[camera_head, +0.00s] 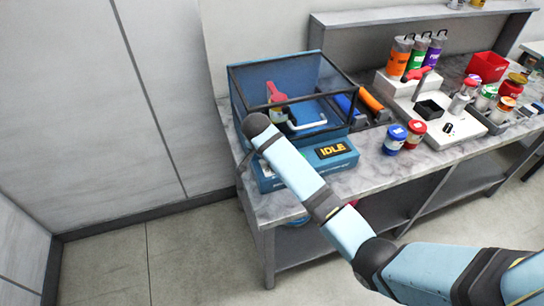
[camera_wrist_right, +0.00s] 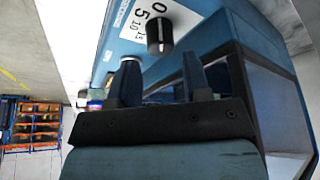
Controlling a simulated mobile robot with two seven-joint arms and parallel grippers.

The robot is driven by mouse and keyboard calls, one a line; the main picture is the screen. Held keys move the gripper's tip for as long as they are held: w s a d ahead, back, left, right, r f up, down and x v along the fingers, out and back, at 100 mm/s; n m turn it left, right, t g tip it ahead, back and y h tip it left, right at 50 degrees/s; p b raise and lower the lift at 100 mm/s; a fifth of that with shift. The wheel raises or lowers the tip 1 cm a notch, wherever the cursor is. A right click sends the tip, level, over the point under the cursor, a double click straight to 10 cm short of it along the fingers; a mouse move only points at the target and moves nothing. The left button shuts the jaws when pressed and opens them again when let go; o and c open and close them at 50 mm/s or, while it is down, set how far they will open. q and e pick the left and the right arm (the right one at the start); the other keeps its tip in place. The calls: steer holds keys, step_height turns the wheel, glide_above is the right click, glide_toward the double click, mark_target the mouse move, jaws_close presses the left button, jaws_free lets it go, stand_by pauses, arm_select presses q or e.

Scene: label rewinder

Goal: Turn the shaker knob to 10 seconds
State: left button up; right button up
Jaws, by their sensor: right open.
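The shaker is a blue machine (camera_head: 270,180) with a clear dark-framed box on top and a display reading IDLE (camera_head: 333,150), at the left end of the bench. Its black knob (camera_wrist_right: 160,33) shows in the right wrist view beside a white dial label (camera_wrist_right: 135,22) with numbers including 0, 5 and 10. A pale line marks the knob, but I cannot tell which number it points at. My right gripper (camera_wrist_right: 159,68) is open, its two fingertips just short of the knob and either side of it, apparently not touching. In the head view my right forearm hides the knob and gripper.
A red-handled item (camera_head: 276,93) sits inside the shaker box. Blue-lidded (camera_head: 394,138) and red-lidded (camera_head: 414,134) jars stand on the marble bench right of the shaker. Coloured bottles (camera_head: 400,55) stand behind. The floor left of the bench is clear.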

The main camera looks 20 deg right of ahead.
steer(key=shift+x, duration=2.05)
steer(key=c, duration=0.6)
steer(key=shift+c, duration=0.2)
